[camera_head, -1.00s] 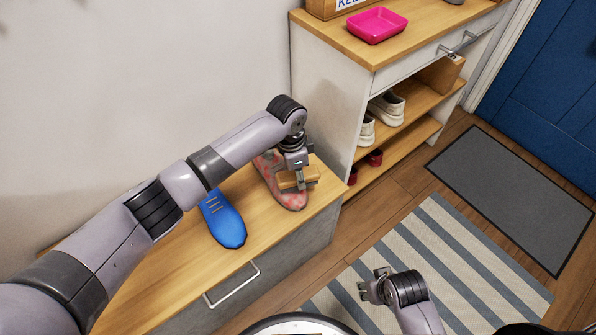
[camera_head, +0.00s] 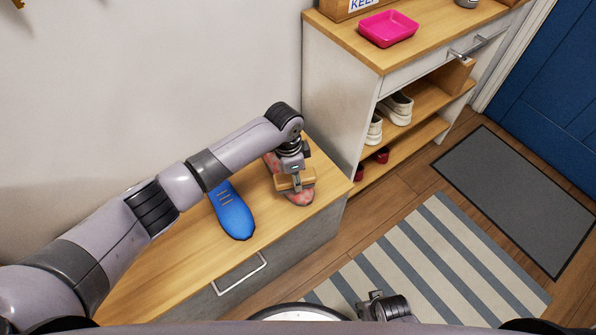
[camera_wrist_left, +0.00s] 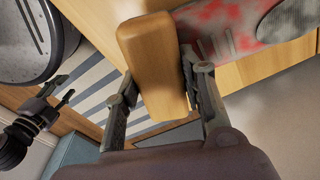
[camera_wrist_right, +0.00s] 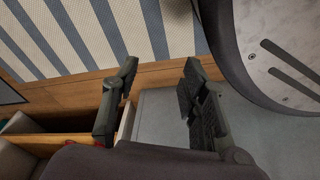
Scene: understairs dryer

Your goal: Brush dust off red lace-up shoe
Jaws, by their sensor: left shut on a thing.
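The red lace-up shoe (camera_head: 303,199) lies on the low wooden-topped bench, partly hidden by my left arm and the brush. In the left wrist view its surface (camera_wrist_left: 222,28) shows red patches mixed with grey, dusty ones. My left gripper (camera_head: 297,174) is shut on a wooden block-shaped brush (camera_wrist_left: 150,60), held at the toe part of the shoe. The brush's underside is hidden, so I cannot tell whether it touches. My right gripper (camera_head: 373,304) is low over the floor; its fingers stand apart and empty in the right wrist view (camera_wrist_right: 160,85).
A blue shoe (camera_head: 233,214) lies left of the red one on the bench (camera_head: 180,262). A shelf cabinet (camera_head: 333,85) stands behind to the right, with white shoes (camera_head: 397,108) inside and a pink tray (camera_head: 388,28) on top. A striped rug (camera_head: 430,255) covers the floor.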

